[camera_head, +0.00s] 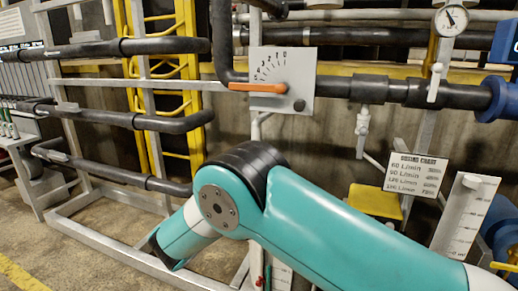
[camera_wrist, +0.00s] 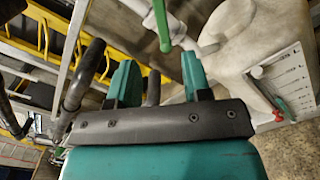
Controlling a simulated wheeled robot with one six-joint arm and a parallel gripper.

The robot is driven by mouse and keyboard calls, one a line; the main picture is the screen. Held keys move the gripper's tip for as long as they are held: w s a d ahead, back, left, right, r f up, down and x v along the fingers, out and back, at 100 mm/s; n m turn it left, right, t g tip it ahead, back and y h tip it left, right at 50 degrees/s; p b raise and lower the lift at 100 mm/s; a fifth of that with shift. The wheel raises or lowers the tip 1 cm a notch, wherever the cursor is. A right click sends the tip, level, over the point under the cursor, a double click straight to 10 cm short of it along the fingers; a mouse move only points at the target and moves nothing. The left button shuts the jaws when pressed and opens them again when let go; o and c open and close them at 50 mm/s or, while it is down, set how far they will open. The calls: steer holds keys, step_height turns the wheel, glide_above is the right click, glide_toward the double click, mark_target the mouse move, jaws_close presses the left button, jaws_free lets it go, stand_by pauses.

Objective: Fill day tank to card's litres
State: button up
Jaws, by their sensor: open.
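In the wrist view, the two teal fingers of my gripper (camera_wrist: 158,78) stand apart with nothing between them. Beyond them is a cream tank (camera_wrist: 258,38), which looks like the day tank, with a marked level scale (camera_wrist: 287,72) and a small red marker (camera_wrist: 280,103). A green lever (camera_wrist: 159,22) sits on a pale pipe left of the tank, apart from the fingers. In the head view, a card headed as a dosing chart (camera_head: 416,176) lists L/min rows; its right column is too small to read. An orange lever (camera_head: 258,87) lies roughly level, pointing left, on a marked plate (camera_head: 300,66).
A round gauge (camera_head: 450,20) stands above the dark pipe (camera_head: 350,88) at upper right. A white scale board (camera_head: 466,212) is right of the card, a yellow box (camera_head: 375,201) left of it. Dark pipes on a grey frame and a yellow ladder (camera_head: 185,80) fill the left.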

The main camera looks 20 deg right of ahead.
steer(key=p+x, duration=0.4)
steer(key=x, duration=1)
steer(key=shift+w+d+p, duration=0.25)
steer(key=shift+d+p, duration=0.05)
steer(key=shift+p, duration=0.1)
steer(key=shift+c, duration=0.3)
steer(key=shift+f, duration=0.1)
jaws_close()
